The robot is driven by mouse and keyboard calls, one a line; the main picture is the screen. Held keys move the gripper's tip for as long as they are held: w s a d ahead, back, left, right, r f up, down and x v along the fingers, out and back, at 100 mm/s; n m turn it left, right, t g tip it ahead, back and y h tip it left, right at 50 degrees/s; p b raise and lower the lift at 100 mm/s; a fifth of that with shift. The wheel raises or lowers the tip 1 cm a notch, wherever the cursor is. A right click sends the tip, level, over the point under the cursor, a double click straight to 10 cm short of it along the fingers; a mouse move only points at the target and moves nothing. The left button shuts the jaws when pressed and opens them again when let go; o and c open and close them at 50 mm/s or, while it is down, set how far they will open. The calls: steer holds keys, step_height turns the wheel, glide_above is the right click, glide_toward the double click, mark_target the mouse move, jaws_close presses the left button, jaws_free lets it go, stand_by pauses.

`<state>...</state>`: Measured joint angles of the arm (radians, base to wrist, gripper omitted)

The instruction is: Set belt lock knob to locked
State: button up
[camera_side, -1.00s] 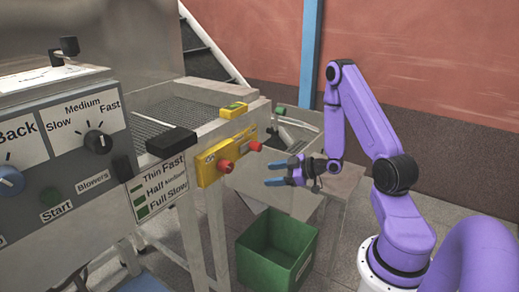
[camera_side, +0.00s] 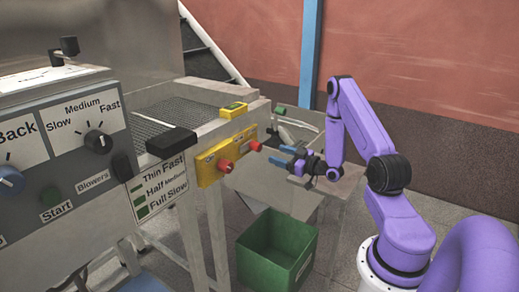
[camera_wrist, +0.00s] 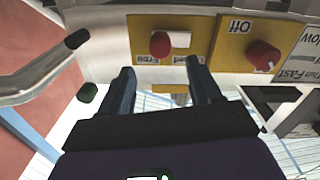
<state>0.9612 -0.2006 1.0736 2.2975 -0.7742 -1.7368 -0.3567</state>
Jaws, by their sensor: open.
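The belt lock knob (camera_side: 256,145) is red and sits on a yellow plate (camera_side: 206,171) on the machine's side, the right one of two red knobs. In the wrist view the knob (camera_wrist: 160,44) shows upside down, near labels that seem to read Free and Locked. Which label it points to is unclear. My gripper (camera_side: 278,155) is open and empty, with its blue fingers just right of and slightly below the knob. In the wrist view the fingers (camera_wrist: 160,72) lie either side of the knob's line, apart from it.
A second red knob (camera_side: 225,166) sits left of it, under an Off label in the wrist view (camera_wrist: 262,56). A green bin (camera_side: 275,250) stands below. A metal chute (camera_side: 290,130) is behind my gripper. A black lever block (camera_side: 171,142) is on the machine.

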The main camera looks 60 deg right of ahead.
mark_target(260, 148)
steer(key=w, duration=0.9)
steer(key=shift+w, duration=0.2)
